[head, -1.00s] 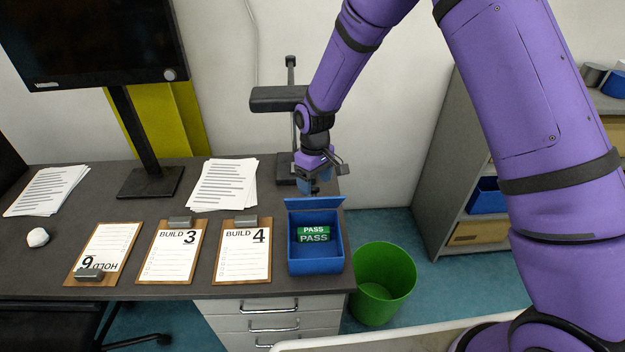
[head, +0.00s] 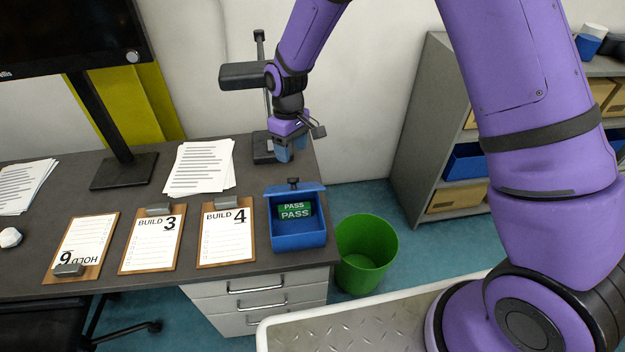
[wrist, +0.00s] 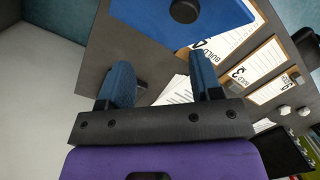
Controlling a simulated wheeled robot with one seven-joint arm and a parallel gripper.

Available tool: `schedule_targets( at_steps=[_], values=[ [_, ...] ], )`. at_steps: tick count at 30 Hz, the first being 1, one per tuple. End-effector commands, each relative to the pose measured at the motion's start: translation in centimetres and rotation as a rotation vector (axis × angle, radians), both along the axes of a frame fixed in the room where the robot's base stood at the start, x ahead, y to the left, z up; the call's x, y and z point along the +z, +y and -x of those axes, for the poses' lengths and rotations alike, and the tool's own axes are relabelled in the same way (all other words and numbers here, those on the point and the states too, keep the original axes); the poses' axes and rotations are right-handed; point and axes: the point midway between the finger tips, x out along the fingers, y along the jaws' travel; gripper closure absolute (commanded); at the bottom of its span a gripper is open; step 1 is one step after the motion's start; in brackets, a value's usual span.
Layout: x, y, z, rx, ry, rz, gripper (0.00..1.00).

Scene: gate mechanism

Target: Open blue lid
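The blue lid (head: 310,190) is raised along the back edge of the blue box (head: 300,242), with its black knob (head: 293,182) at the top. The box is uncovered at the front, and green PASS pieces (head: 295,212) show inside. In the wrist view the lid (wrist: 150,22) fills the top, with the knob (wrist: 185,10) facing the camera. My gripper (head: 286,155) is behind and above the lid, apart from it. In the wrist view my gripper (wrist: 165,72) has its blue fingers spread with nothing held between them.
Clipboards (head: 226,238) and papers (head: 200,168) lie left of the box. A black stand (head: 262,110) rises close behind my gripper. A green bin (head: 366,252) is on the floor to the right, and a shelf unit (head: 425,120) stands beyond.

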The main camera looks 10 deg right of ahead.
Motion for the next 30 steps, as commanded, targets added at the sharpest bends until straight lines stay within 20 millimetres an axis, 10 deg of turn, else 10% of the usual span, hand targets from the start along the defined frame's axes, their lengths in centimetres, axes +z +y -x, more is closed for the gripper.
schedule_targets(
  at_steps=[18, 30],
  values=[
    [1.0, -2.9, 12.5, 0.003, 0.004, 0.000, 0.41],
    [1.2, -3.4, 14.8, 0.002, 0.004, 0.000, 0.41]
  ],
)
